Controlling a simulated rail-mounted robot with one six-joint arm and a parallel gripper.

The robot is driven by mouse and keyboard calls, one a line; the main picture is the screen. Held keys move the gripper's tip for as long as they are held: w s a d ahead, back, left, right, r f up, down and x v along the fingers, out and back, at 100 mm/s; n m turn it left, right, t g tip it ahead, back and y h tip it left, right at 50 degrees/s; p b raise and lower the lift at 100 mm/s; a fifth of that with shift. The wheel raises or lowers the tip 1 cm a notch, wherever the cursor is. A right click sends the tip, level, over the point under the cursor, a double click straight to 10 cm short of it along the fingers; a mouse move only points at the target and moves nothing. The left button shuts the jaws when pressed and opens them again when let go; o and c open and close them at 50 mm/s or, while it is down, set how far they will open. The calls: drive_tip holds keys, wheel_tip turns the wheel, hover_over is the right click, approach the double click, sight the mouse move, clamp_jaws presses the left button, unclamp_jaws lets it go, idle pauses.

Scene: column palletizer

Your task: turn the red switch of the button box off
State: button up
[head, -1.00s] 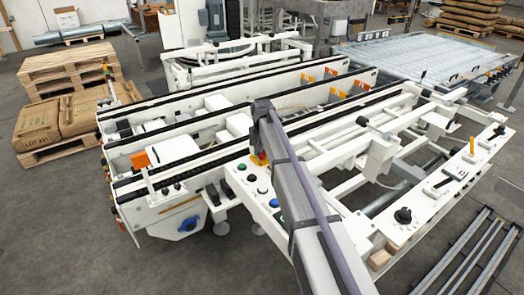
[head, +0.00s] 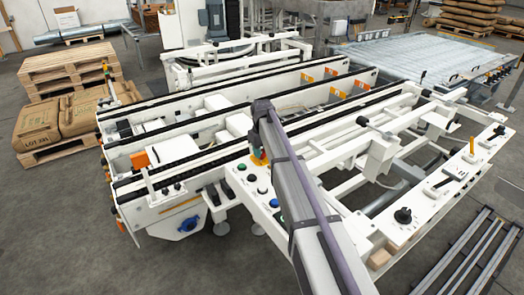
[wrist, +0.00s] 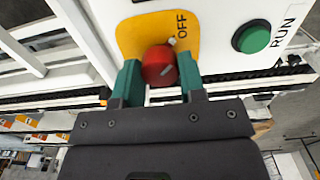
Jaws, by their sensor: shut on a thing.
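The red switch (wrist: 158,66) is a round red knob on a yellow plate (wrist: 133,38) marked OFF, in the wrist view. A pale mark shows on the knob, tilted towards the upper right. The plate is on the white button box (wrist: 222,30). My gripper (wrist: 160,72) has one green finger on each side of the knob and is shut on it. In the head view my gripper (head: 259,157) is at the far end of the button box (head: 234,177), and the knob is mostly hidden there by my arm.
A green RUN button (wrist: 251,37) is right of the switch in the wrist view. A blue button (head: 274,203) and other buttons line the box in the head view. White conveyor rails with black tops (head: 200,119) run just beyond the box.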

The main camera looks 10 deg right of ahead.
drive_tip(key=o, duration=0.9)
wheel_tip(320, 180, up, 11)
drive_tip(key=p, duration=1)
drive_tip(key=shift+p, duration=0.4)
drive_tip(key=shift+f, duration=0.1)
drive_tip(key=s+m, duration=0.1)
drive_tip(key=s, duration=1)
drive_tip(key=s+r+m+p, duration=0.1)
drive_tip(key=s+m, duration=0.1)
drive_tip(key=s, duration=1)
drive_tip(key=s+r+m+p, duration=0.1)
drive_tip(key=s, duration=1.1)
drive_tip(key=shift+s+m, duration=0.15)
drive_tip(key=shift+m, duration=0.15)
